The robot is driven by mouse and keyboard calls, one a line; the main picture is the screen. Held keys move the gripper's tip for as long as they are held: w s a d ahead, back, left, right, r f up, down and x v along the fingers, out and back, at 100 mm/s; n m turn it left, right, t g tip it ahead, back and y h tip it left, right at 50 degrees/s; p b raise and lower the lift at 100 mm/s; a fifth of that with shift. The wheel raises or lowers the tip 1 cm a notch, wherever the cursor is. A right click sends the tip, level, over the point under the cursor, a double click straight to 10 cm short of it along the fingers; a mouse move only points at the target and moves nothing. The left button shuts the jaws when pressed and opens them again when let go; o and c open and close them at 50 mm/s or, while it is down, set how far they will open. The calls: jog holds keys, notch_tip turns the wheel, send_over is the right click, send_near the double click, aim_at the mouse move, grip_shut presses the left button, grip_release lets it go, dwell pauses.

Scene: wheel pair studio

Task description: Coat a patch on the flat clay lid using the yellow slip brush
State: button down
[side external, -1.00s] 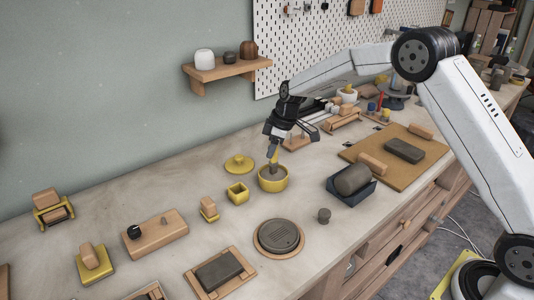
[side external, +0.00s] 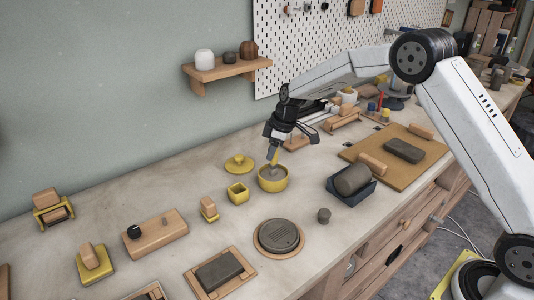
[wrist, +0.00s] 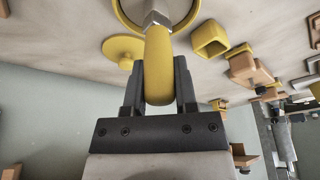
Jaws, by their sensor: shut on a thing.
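My gripper (side external: 275,147) is shut on the yellow slip brush (side external: 273,158) above the yellow bowl (side external: 273,184). The brush points down into the bowl; its tip is hidden there. In the wrist view the yellow handle (wrist: 158,75) sits between my two fingers (wrist: 159,64), with a metal ferrule beyond it and the bowl's rim (wrist: 124,22) at the top edge. The flat clay lid (side external: 279,236), a round dark grey disc with grooves, lies on a round wooden board (side external: 259,247) at the front, apart from the brush. The lid is not seen in the wrist view.
A small yellow square cup (side external: 237,193) and a yellow round lid (side external: 239,164) stand left of the bowl. A dark cradle with a clay roll (side external: 352,179) and a small grey knob (side external: 324,215) are to the right. A framed clay slab (side external: 219,271) lies front left.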

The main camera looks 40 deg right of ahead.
dwell(0.4)
jog(key=shift+r, duration=3.55)
jog(key=shift+s+f, duration=0.1)
jog(key=shift+s, duration=0.05)
jog(key=s+f+m+t+h, duration=0.1)
jog(key=s+f+m+h, duration=0.1)
jog(key=s+m, duration=0.7)
jog(key=s, duration=0.5)
jog(key=shift+s+d+f, duration=0.15)
jog(key=shift+s+f, duration=0.25)
jog(key=a+r, duration=0.2)
jog(key=a, duration=1)
jog(key=shift+f, duration=0.15)
